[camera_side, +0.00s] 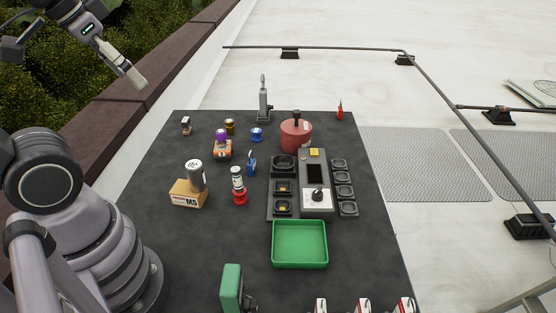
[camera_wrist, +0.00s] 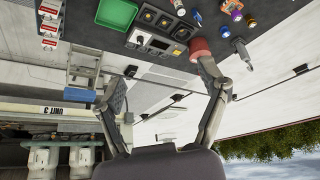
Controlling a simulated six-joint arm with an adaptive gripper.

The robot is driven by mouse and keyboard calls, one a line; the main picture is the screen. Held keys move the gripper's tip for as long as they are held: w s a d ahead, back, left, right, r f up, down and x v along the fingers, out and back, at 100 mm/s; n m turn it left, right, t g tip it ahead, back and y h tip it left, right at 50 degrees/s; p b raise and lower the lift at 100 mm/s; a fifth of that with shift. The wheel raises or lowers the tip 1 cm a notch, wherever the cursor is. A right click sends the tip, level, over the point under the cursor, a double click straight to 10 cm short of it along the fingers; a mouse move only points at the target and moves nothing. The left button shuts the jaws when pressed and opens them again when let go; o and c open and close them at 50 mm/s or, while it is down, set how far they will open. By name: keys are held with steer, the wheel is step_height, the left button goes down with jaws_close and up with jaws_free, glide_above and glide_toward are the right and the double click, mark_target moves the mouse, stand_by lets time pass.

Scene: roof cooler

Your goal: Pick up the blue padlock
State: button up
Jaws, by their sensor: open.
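The blue padlock (camera_side: 251,163) stands on the dark work table, right of the orange item and left of the black tray unit. In the wrist view a small blue shape (camera_wrist: 197,18) near the top edge looks like it. My gripper (camera_side: 137,79) is at the upper left of the side view, high above the table and well away from the padlock. In the wrist view its two fingers (camera_wrist: 166,88) are spread apart with nothing between them.
Close around the padlock are a white-and-red cylinder (camera_side: 238,183), an orange item with a purple top (camera_side: 222,150) and a blue round item (camera_side: 257,134). A red pot (camera_side: 296,134) and green tray (camera_side: 300,264) stand further right. A grey upright tool (camera_side: 264,105) stands at the back.

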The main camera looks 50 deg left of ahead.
steer(key=w+f+n+g+h, duration=0.35)
steer(key=w+n, duration=0.35)
steer(key=w, duration=0.5)
steer(key=n+h, duration=0.6)
steer(key=n, duration=0.4)
glide_above(250, 162)
steer(key=s+d, duration=0.2)
steer(key=s, duration=0.2)
step_height(250, 162, down, 14)
steer(key=w+a+f+n+t, duration=0.1)
steer(key=a+f+n, duration=0.1)
steer(key=f, duration=0.4)
steer(key=a+f+n+t+h, duration=0.1)
steer(key=a+f+n+t, duration=0.1)
steer(key=f, duration=0.4)
steer(key=w+a+f+n+t+h, duration=0.1)
steer(key=a+f+n+t, duration=0.1)
steer(key=f, duration=0.4)
steer(key=shift+w+a+n, duration=0.3)
steer(key=shift+a+n, duration=0.2)
steer(key=shift+a, duration=0.05)
steer(key=shift+f, duration=0.55)
steer(key=x, duration=0.5)
steer(key=shift+f, duration=0.5)
steer(key=c, duration=1.3)
steer(key=shift+r, duration=0.1)
